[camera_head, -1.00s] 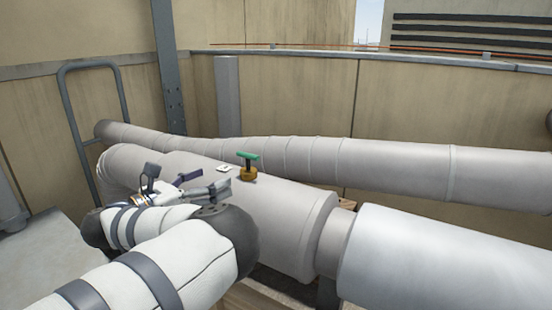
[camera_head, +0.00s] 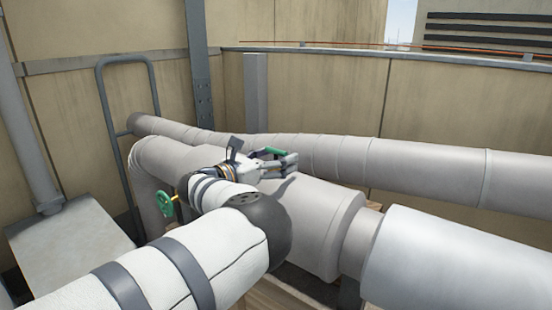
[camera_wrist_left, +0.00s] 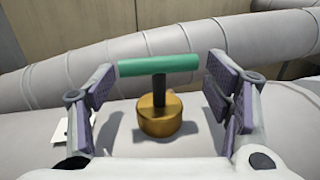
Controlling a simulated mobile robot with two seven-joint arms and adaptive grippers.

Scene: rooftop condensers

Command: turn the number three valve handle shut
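A valve with a green T-shaped handle (camera_wrist_left: 158,65) on a dark stem and a brass body (camera_wrist_left: 160,115) stands on top of the pale lagged pipe. In the head view its green handle (camera_head: 273,151) is partly hidden by my left gripper (camera_head: 279,160). In the left wrist view my left gripper (camera_wrist_left: 160,83) is open, one finger on each side of the handle, with gaps between the pads and the bar. A white tag (camera_wrist_left: 66,130) lies left of the valve; no number is readable. My right gripper is not in view.
A green handwheel (camera_head: 165,202) is on the pipe's near left side, beside my left arm. A second lagged pipe (camera_head: 410,165) runs behind. A metal rail (camera_head: 112,130) and tan wall panels stand at the back left.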

